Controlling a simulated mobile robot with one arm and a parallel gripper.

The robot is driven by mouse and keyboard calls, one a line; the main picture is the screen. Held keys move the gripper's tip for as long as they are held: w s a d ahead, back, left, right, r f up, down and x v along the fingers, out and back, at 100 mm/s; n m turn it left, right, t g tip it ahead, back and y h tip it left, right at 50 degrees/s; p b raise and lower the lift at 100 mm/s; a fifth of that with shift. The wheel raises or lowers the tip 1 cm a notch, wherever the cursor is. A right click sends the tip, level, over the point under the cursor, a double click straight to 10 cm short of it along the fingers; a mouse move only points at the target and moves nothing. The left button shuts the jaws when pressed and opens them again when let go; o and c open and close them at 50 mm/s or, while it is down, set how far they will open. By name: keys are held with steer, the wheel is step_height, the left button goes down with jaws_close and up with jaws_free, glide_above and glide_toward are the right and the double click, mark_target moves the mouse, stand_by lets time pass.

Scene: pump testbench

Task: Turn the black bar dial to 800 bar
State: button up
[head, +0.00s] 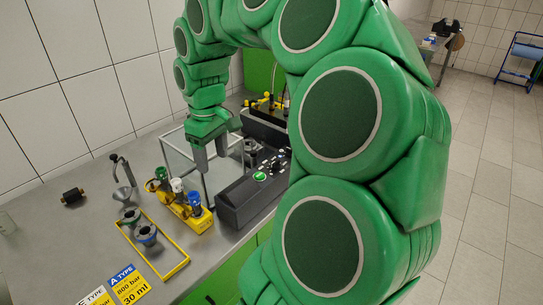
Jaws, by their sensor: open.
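My gripper (211,160) hangs from my green arm, pointing down, open and with nothing visible between its fingers. It is above and to the left of the dark control console (238,203). The console has a lit green round element (259,177) and a cluster of small black and light controls (272,161) on its sloped top. The black bar dial cannot be told apart in this cluster, and its setting is too small to read. My arm covers the console's right side.
A clear-walled frame (170,146) stands around the gripper's area. A yellow stand with coloured caps (187,209) and a yellow tray (176,268) are on the grey bench. A blue-and-yellow card (129,286) reads "A TYPE 800 bar 30 ml". A metal spout (122,170) stands left.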

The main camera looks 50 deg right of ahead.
steer(key=d+f+m, duration=0.1)
steer(key=d+f, duration=0.1)
steer(key=d, duration=1)
steer(key=m, duration=0.1)
glide_above(275, 161)
step_height(275, 161, down, 3)
steer(key=shift+s+r, duration=0.1)
steer(key=shift+f, duration=3.9)
steer(key=c, duration=1)
steer(key=shift+c, duration=0.2)
